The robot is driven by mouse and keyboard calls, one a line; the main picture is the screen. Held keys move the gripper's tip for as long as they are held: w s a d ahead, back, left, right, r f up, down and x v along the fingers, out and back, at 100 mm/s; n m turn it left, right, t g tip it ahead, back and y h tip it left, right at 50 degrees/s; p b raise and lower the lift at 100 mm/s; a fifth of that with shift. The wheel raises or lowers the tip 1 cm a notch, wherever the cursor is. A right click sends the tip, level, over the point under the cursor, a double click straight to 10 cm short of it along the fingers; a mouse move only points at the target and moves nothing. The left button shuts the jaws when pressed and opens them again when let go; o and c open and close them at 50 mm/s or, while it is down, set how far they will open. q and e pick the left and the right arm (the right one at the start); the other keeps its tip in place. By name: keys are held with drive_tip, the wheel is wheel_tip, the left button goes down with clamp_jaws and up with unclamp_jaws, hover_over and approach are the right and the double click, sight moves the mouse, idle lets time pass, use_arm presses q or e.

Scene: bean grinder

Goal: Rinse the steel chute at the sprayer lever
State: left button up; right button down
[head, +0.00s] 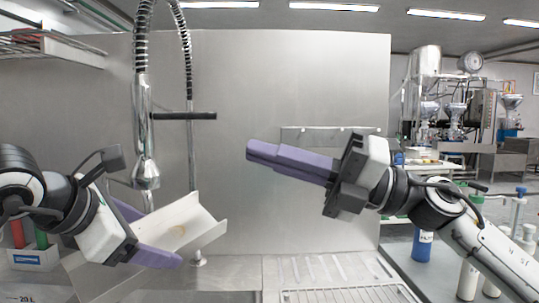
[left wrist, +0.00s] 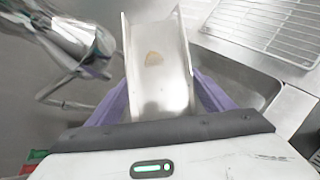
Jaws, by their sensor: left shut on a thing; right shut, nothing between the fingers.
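The steel chute (head: 190,222) is an open, shiny trough with a brownish patch on its inner floor. My left gripper (head: 158,238) is shut on it, with one purple finger along each side; the left wrist view (left wrist: 160,90) also shows this. The sprayer (head: 146,172) hangs on a coiled spring hose, its nozzle above and slightly left of the chute, apart from it. A dark horizontal bar (head: 185,115) sticks out right of the sprayer; I cannot tell whether it is the lever. My right gripper (head: 250,151) is shut and empty in the air, right of the chute.
A steel drainboard with a rack (head: 335,285) lies at front centre, also visible in the left wrist view (left wrist: 265,30). A steel backsplash (head: 290,80) stands behind. A bin (head: 35,258) with red and green items is at lower left. The space between my grippers is clear.

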use_arm(q)
drive_tip(key=s+d+b, duration=0.1)
drive_tip(key=s, duration=0.5)
drive_tip(key=shift+s+d+b, duration=0.25)
drive_tip(key=shift+s+b, duration=0.1)
drive_tip(key=shift+b, duration=0.05)
idle(1.2)
drive_tip(key=s+d+r+p, duration=0.1)
drive_tip(key=s+r+p, duration=0.1)
drive_tip(key=s+r, duration=0.2)
drive_tip(key=shift+s, duration=0.4)
idle(0.8)
